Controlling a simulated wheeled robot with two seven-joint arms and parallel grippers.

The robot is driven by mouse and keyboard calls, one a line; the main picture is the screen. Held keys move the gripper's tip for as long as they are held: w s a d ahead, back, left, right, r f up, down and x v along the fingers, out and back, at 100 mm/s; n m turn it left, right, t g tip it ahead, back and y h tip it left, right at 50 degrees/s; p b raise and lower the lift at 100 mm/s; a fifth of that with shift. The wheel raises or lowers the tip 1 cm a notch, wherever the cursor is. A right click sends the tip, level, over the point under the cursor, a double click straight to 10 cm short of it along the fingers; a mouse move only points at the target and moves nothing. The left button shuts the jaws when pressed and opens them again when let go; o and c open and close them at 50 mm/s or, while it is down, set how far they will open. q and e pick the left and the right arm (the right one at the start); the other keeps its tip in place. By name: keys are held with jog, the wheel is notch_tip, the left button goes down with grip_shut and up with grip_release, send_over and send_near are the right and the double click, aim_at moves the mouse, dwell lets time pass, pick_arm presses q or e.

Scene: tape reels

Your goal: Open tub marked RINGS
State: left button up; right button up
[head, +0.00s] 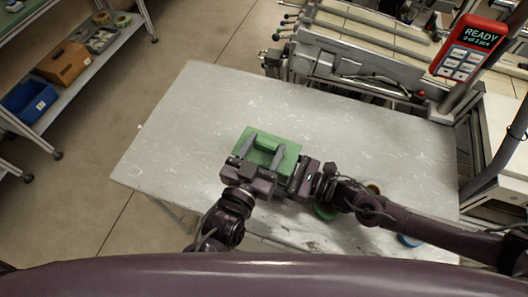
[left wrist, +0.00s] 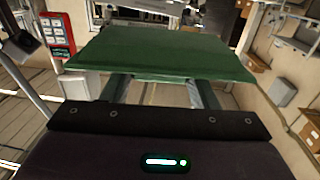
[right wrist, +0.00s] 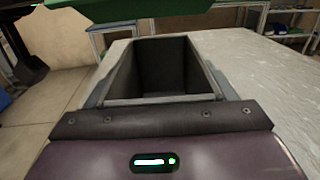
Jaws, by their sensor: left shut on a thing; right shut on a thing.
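A green lid (head: 290,158) is in the head view over the middle of the table. My left gripper (head: 263,148) is shut on it, and the left wrist view shows the lid (left wrist: 160,52) across the fingers. The grey tub (right wrist: 122,72) stands open in the right wrist view, its dark inside showing no contents. The lid (right wrist: 140,8) hangs above and apart from it there. My right gripper (right wrist: 160,100) is shut on the tub's near wall. In the head view the lid and arms hide the tub. No RINGS marking is readable.
The grey table (head: 180,125) is bare to the left and behind. A green reel (head: 323,213) and a blue item (head: 410,240) lie partly hidden by my right arm. A red READY device (head: 468,48) stands at back right; a shelf (head: 110,45) stands at far left.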

pick_arm(q)
jog(key=shift+r, duration=0.4)
pick_arm(e)
jog(key=o, duration=1.4)
pick_arm(q)
jog(key=shift+f, duration=0.2)
pick_arm(e)
jog(key=shift+s+d+f, duration=0.1)
jog(key=shift+s+d, duration=0.1)
jog(key=shift+d, duration=0.25)
pick_arm(q)
notch_tip(320, 180, down, 3)
jog(key=b, duration=0.3)
pick_arm(e)
jog(key=v, duration=1)
jog(key=shift+d, duration=0.15)
jog(key=shift+s+d, duration=0.2)
jog(key=shift+d, duration=0.15)
